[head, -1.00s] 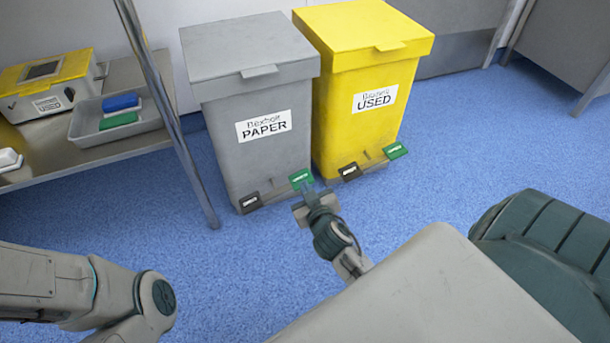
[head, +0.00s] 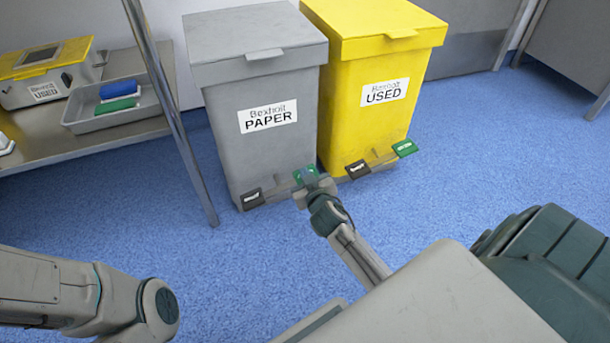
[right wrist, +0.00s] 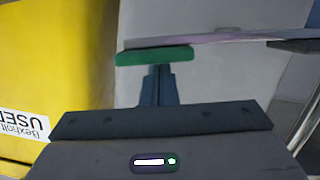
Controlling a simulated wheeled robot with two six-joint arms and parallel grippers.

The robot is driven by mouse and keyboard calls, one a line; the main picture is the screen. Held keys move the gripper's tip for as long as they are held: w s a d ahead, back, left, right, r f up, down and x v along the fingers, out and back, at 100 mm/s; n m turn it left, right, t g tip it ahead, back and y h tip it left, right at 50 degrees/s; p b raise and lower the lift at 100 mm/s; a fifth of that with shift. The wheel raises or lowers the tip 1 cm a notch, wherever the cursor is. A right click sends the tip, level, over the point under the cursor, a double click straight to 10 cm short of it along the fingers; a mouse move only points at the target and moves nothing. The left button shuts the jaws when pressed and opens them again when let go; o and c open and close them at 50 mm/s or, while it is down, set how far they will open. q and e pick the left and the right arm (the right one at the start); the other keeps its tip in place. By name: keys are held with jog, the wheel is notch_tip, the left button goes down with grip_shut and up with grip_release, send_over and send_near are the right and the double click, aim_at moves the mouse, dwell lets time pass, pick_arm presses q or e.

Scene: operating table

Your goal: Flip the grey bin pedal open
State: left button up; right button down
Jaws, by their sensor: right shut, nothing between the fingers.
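The grey bin (head: 262,160) labelled PAPER stands on the blue floor with its lid (head: 240,45) closed. At its front foot is a pedal bar with a black pad (head: 252,198) on the left and a green pad (head: 306,175) on the right. My right gripper (head: 312,184) is at the green pad and partly covers it. In the right wrist view, the shut, empty fingers (right wrist: 158,84) point at the green pad (right wrist: 155,55) and their tips meet its edge; I cannot tell whether they press on it. My left gripper is out of view; only my left arm shows.
A yellow bin (head: 370,125) labelled USED stands close on the right, with its own black pad (head: 357,169) and green pad (head: 404,148). A metal shelf (head: 45,145) with a tray (head: 75,118) stands left. Open floor lies in front of the bins.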

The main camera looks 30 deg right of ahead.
jog(key=shift+d+f, duration=0.1)
jog(key=shift+s+d+f+m, duration=0.1)
jog(key=shift+f+m, duration=0.05)
jog(key=shift+m, duration=0.25)
jog(key=shift+d+f, duration=0.1)
jog(key=shift+f, duration=0.1)
jog(key=shift+d+f+m, duration=0.2)
jog(key=shift+f+m, duration=0.05)
jog(key=shift+m, duration=0.15)
jog(key=shift+s+d+f+m+y+b, duration=0.1)
jog(key=shift+d+f+m+y+b, duration=0.15)
jog(key=shift+f+m+y+b, duration=0.25)
jog(key=shift+s+d+f+m+y+b, duration=0.1)
jog(key=shift+d+f+m+y+b, duration=0.15)
jog(key=shift+f+m, duration=0.4)
jog(key=shift+f, duration=0.3)
